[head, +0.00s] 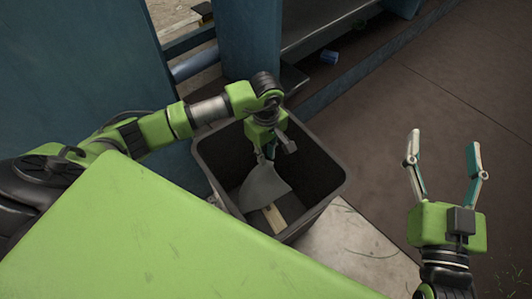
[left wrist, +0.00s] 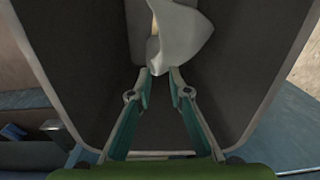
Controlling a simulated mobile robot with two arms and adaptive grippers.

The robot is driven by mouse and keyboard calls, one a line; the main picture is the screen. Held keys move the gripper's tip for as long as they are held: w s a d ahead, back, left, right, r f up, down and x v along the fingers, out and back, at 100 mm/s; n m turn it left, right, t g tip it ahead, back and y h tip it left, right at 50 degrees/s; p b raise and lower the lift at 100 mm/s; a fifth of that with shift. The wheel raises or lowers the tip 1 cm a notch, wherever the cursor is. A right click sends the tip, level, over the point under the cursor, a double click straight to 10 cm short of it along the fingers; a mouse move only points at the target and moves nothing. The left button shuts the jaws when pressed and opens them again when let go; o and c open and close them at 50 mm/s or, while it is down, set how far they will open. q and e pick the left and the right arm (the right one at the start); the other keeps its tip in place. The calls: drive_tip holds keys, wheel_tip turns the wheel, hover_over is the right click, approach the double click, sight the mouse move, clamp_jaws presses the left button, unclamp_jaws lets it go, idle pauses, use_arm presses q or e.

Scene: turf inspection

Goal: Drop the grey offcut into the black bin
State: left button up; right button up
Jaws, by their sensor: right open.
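The grey offcut (head: 265,188) is a thin, curved sheet inside the mouth of the black bin (head: 325,150). My left gripper (head: 268,155) points down into the bin and is shut on the offcut's upper end. In the left wrist view the offcut (left wrist: 182,40) narrows to a corner between the fingertips of my left gripper (left wrist: 160,74). The bin's dark walls (left wrist: 235,70) stand on both sides there. My right gripper (head: 443,155) is open and empty, to the right of the bin.
A pale wooden strip (head: 273,217) lies in the bin below the offcut. A blue post (head: 250,40) stands behind the bin. Brown floor (head: 440,80) is clear at the right.

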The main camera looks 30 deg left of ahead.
use_arm(q)
drive_tip(key=shift+o, duration=0.3)
drive_tip(key=o, duration=0.5)
drive_tip(key=shift+o, duration=0.2)
drive_tip(key=o, duration=0.7)
drive_tip(key=shift+r+p, duration=1.9)
drive_tip(key=shift+r, duration=0.85)
use_arm(e)
drive_tip(key=s+d+f+g+h, duration=0.1)
drive_tip(key=s+f+g, duration=0.3)
drive_tip(key=f, duration=0.5)
drive_tip(key=s+d+f+g+h, duration=0.2)
drive_tip(key=f+g, duration=0.4)
drive_tip(key=f, duration=0.3)
drive_tip(key=shift+s+d+m, duration=0.3)
drive_tip(key=shift+s+d, duration=0.45)
drive_tip(key=shift+s, duration=0.25)
